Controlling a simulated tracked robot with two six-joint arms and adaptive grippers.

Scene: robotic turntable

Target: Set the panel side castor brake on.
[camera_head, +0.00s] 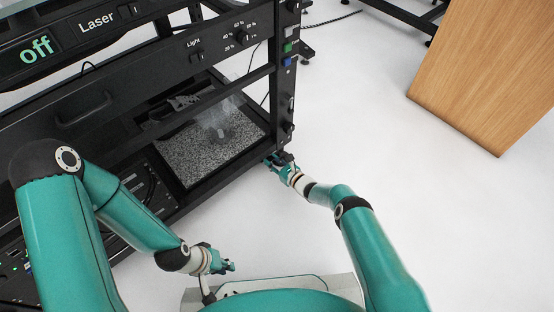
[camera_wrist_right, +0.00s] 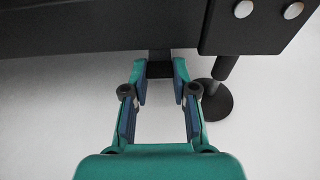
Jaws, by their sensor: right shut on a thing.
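My right gripper (camera_head: 278,162) is low at the bottom corner of the black rack (camera_head: 284,100), beside its panel side post.
A black round foot (camera_wrist_right: 216,102) on a post stands on the floor just right of my right fingers. A dark bracket with two bolts (camera_wrist_right: 243,9) is above it. A wooden cabinet (camera_head: 490,75) stands at the right. The white floor (camera_head: 370,130) between is clear.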

